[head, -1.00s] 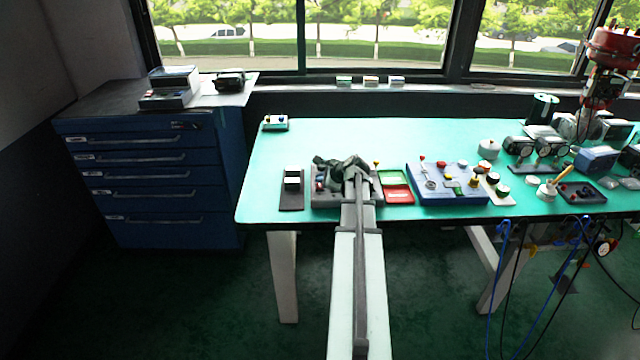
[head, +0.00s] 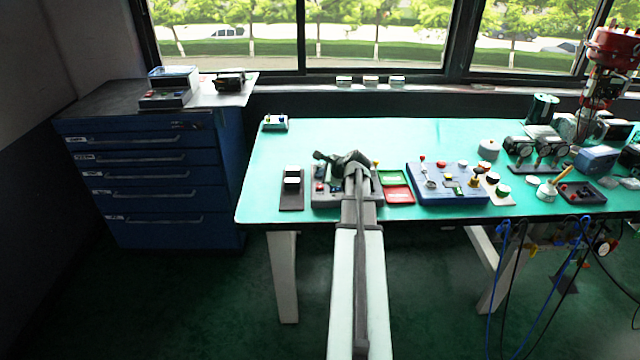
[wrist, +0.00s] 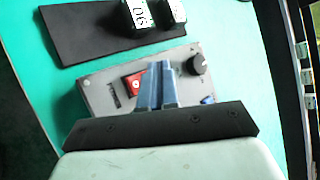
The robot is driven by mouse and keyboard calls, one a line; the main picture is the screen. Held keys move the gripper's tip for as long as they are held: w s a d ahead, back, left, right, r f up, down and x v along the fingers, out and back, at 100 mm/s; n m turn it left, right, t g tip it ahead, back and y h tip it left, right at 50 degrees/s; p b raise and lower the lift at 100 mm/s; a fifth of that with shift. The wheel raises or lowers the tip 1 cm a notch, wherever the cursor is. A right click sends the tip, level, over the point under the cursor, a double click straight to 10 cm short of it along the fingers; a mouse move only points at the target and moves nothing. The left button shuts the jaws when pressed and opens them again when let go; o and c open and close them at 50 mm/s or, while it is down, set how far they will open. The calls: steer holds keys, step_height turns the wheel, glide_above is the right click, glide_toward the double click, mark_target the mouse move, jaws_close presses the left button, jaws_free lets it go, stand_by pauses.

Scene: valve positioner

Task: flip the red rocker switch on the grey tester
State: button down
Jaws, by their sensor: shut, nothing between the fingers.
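The grey tester (wrist: 105,92) lies below my gripper in the wrist view. Its red rocker switch (wrist: 133,84) shows just left of my fingers, partly covered by them. A black knob (wrist: 199,65) is on the tester's right part. In the head view the grey tester (head: 320,199) is largely hidden behind my arm. My gripper (wrist: 156,68) is shut and empty, its blue fingers together over the tester beside the red switch. I cannot tell whether the fingertips touch the switch.
A black plate (wrist: 85,35) with white-labelled blocks lies beside the tester. In the head view a green-and-red tray (head: 399,196) and a blue panel (head: 440,197) with knobs and levers stand to the right. The table's left back area is mostly clear.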

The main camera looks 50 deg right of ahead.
mark_target(322, 186)
steer(key=shift+s+a+r, duration=0.15)
steer(key=shift+r, duration=1)
steer(key=shift+s+a+r, duration=0.1)
steer(key=shift+r, duration=1.05)
